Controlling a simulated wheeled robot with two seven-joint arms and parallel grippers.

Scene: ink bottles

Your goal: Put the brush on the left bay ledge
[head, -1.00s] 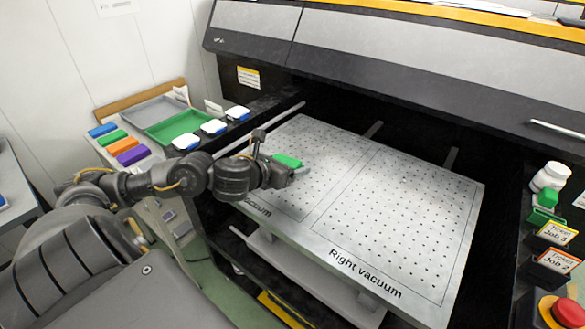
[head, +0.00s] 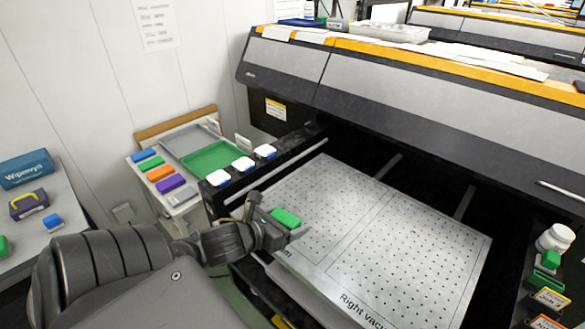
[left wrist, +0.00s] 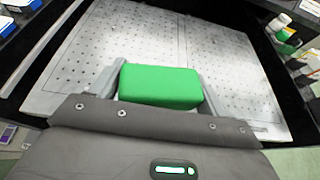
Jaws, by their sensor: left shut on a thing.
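My left gripper (head: 287,229) is shut on a green block-shaped thing (head: 286,217), held over the left part of the perforated bed. The block fills the space between both fingers in the left wrist view (left wrist: 160,87). I see no bristles on it, so I cannot tell if it is the brush. The dark ledge (head: 296,137) at the left of the printer bay carries three white-topped pieces (head: 243,164) in a row. My right gripper is not in view.
A white cart (head: 150,178) at left holds several coloured blocks, with a green tray (head: 210,158) and a grey tray (head: 185,138). The bed (head: 400,250) is otherwise clear. At right stand a white bottle (head: 556,238) and ticket holders (head: 550,298). The printer hood (head: 400,80) overhangs the back.

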